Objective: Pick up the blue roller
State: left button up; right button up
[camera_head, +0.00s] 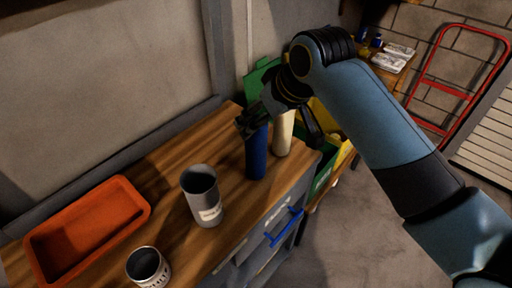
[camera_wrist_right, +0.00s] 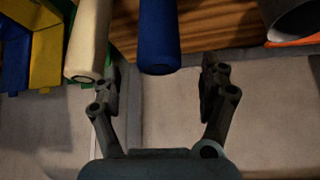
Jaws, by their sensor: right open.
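The blue roller (camera_head: 256,152) stands upright on the wooden workbench near its right end, beside a cream roller (camera_head: 284,133). My right gripper (camera_head: 247,124) is at the top of the blue roller, and its arm comes in from the right. In the right wrist view the blue roller (camera_wrist_right: 158,40) comes down from the top edge between the open fingers (camera_wrist_right: 160,85), and its near end is just short of the fingertips. The cream roller (camera_wrist_right: 88,42) is close to the left finger there. My left gripper is not in view.
A grey cup (camera_head: 203,196), a smaller labelled tin (camera_head: 148,268) and an orange tray (camera_head: 132,195) stand on the workbench (camera_head: 175,160). Green and yellow bins (camera_head: 343,152) are at its right end. A red metal frame (camera_head: 440,85) leans at the back right wall.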

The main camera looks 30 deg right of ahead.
aim_at(256, 150)
jog(key=p+x, duration=0.1)
jog(key=x, duration=0.3)
jog(key=shift+w, duration=0.25)
grip_shut()
dwell(0.4)
